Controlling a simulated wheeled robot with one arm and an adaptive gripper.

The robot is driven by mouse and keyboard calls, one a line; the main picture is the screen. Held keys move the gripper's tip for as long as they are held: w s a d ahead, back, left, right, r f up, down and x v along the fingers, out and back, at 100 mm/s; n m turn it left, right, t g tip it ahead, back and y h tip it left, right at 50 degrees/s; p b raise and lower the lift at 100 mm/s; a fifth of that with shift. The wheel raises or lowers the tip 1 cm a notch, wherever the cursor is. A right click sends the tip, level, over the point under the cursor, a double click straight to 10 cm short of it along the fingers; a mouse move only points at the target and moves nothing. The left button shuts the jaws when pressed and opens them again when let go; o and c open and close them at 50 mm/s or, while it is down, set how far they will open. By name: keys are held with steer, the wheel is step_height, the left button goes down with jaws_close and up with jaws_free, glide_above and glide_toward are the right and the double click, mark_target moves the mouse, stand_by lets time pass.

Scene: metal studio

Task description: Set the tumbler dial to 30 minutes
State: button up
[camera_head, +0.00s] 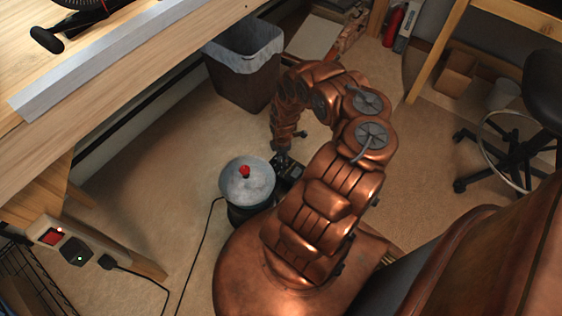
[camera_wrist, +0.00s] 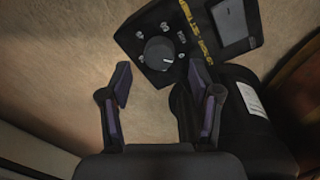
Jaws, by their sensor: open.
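The tumbler (camera_head: 240,192) stands on the floor, with a grey lid and a red knob on top. Its black control panel (camera_head: 289,170) faces up beside it, and my gripper (camera_head: 284,154) is over the panel. In the wrist view the round dark dial (camera_wrist: 158,53) sits on the panel with small pale marks around it, too blurred to read surely. A light line on the dial points right, towards a mark near the panel's edge. My gripper (camera_wrist: 160,72) is open and empty, its fingertips spread either side of the dial's line; I cannot tell whether they touch it.
A pale rocker switch (camera_wrist: 234,22) is on the panel, right of yellow lettering. The tumbler's dark body (camera_wrist: 243,100) lies right of my fingers. A lined bin (camera_head: 245,62) stands beyond my arm. A cable (camera_head: 200,250) runs along the floor to a power strip (camera_head: 75,250).

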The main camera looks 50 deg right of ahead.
mark_target(281, 159)
steer(key=shift+w+f+b, duration=0.15)
steer(key=shift+f+b, duration=1)
steer(key=shift+f, duration=0.75)
steer(key=c, duration=1.1)
